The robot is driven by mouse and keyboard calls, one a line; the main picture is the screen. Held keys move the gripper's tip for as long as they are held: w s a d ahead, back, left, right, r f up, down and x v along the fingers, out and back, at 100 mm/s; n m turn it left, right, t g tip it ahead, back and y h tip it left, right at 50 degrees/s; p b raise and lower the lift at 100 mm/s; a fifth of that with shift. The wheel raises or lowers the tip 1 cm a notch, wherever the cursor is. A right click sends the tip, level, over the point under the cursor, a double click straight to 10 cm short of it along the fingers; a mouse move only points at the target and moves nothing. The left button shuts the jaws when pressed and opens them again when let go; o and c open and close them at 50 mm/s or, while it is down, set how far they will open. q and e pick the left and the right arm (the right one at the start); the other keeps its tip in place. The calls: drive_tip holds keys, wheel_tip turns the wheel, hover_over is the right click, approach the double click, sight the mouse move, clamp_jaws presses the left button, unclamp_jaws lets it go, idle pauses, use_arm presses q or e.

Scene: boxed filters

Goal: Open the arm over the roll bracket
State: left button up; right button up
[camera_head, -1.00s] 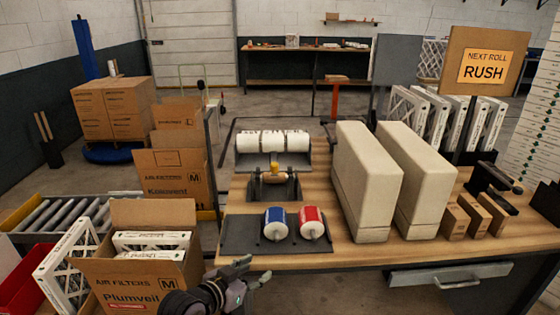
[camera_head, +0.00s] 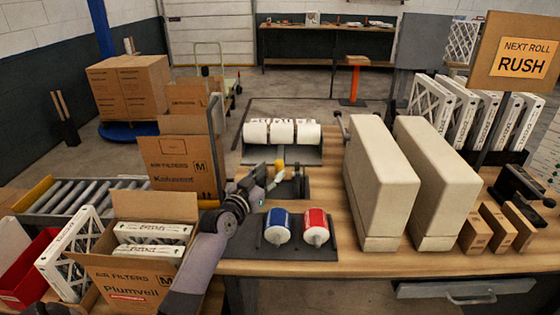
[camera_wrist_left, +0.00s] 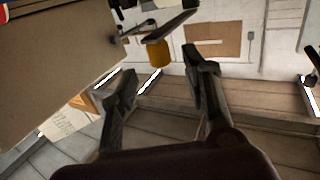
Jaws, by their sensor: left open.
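The roll bracket (camera_head: 293,188) is a dark mount on the bench behind the blue roll (camera_head: 278,226) and red roll (camera_head: 316,226). Its arm carries a yellow knob (camera_head: 280,164). In the left wrist view the yellow knob (camera_wrist_left: 158,54) hangs from a dark bar (camera_wrist_left: 160,27). My left gripper (camera_head: 268,180) is open and empty, at the left side of the bracket. In the left wrist view its fingers (camera_wrist_left: 161,82) are spread, with the knob just beyond the tips and apart from them. The gripper partly hides the bracket in the head view. My right gripper is not in view.
White rolls (camera_head: 282,132) lie in a holder behind the bracket. Two tall beige housings (camera_head: 380,185) stand to the right. Cartons with filters (camera_head: 150,245) are at the left. Small brown boxes (camera_head: 490,228) sit at the bench's right.

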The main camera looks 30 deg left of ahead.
sight(277, 165)
use_arm(q)
drive_tip(key=w, duration=0.3)
drive_tip(key=shift+a+r, duration=0.15)
drive_tip(key=shift+r, duration=0.05)
drive_tip(key=shift+w+a+f, duration=0.1)
drive_tip(key=shift+w, duration=1.6)
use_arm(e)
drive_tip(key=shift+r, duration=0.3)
use_arm(q)
drive_tip(key=shift+c, duration=0.2)
drive_tip(key=c, duration=0.4)
clamp_jaws()
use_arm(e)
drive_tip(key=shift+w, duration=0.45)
